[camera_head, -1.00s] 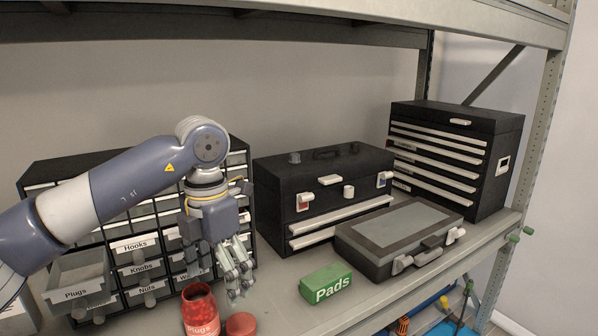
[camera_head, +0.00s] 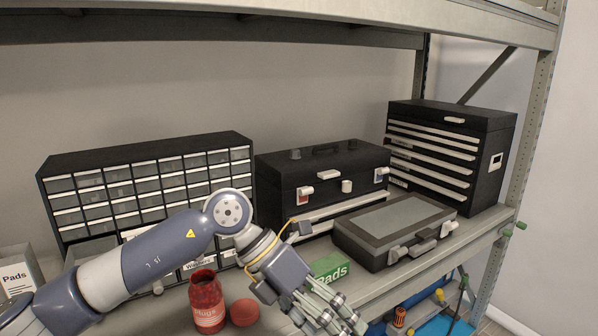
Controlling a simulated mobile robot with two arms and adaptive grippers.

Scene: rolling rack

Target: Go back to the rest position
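My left gripper (camera_head: 325,312) is at the bottom centre in the head view, in front of the green Pads box (camera_head: 328,268), which it partly covers. Its fingers point down and to the right, and I see nothing held between them. How far apart they are is unclear, and the tips are near the lower edge of the picture. My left arm comes in from the lower left, across the front of the drawer cabinet (camera_head: 150,146). My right gripper is not in view.
An open red Plugs jar (camera_head: 207,304) stands beside its red lid (camera_head: 244,312) on the shelf (camera_head: 395,283). Behind are a black toolbox (camera_head: 285,178), a grey case (camera_head: 360,250) and a tall drawer chest (camera_head: 493,170). A Pads container (camera_head: 15,279) is at far left.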

